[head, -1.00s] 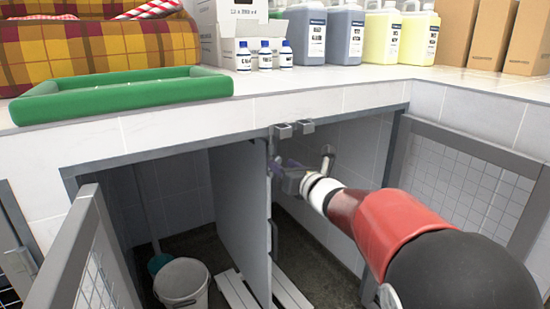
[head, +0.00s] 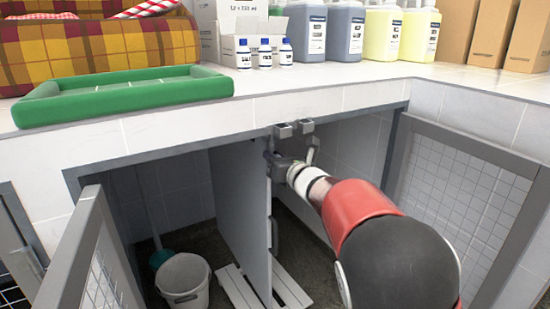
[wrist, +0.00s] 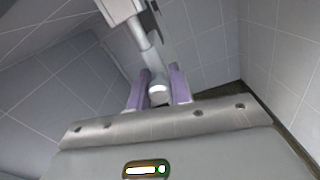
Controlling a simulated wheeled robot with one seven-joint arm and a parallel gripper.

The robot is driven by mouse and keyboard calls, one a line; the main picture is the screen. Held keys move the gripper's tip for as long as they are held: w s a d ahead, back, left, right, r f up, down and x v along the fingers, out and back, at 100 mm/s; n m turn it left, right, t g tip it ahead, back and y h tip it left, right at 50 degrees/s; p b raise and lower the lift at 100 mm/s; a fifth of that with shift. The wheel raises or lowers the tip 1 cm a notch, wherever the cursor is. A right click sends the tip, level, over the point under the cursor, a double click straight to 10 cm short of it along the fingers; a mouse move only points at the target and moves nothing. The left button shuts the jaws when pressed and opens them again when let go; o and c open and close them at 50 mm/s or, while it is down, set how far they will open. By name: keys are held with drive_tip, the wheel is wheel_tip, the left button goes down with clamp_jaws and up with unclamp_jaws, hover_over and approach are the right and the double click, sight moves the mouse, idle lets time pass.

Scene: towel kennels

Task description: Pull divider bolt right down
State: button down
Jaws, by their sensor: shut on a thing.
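The right divider bolt shows in the wrist view as a pale grey rod (wrist: 145,45) with a rounded end, coming down from a light block. My gripper (wrist: 159,88) has its two purple fingers on either side of the rod's end, shut on it. In the head view my gripper (head: 282,167) is under the counter edge, just right of the divider panel (head: 240,215). Its fingertips are mostly hidden there. A pale curved rod (head: 313,150) hangs just behind my wrist, below the right one of two small grey brackets (head: 307,126).
An open mesh door (head: 460,190) stands at the right and another mesh door (head: 85,260) at the left. A white bucket (head: 183,283) is in the left kennel. A green tray (head: 120,97) and bottles stand on the counter above.

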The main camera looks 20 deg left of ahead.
wheel_tip(320, 180, down, 4)
drive_tip(key=b, duration=0.5)
drive_tip(key=shift+r, duration=0.15)
drive_tip(key=c, duration=1.4)
unclamp_jaws()
drive_tip(key=shift+o, duration=0.5)
drive_tip(key=shift+d, duration=0.1)
drive_tip(key=b+v, duration=0.2)
drive_tip(key=v, duration=0.5)
drive_tip(key=shift+s+d, duration=0.2)
drive_tip(key=shift+s, duration=0.1)
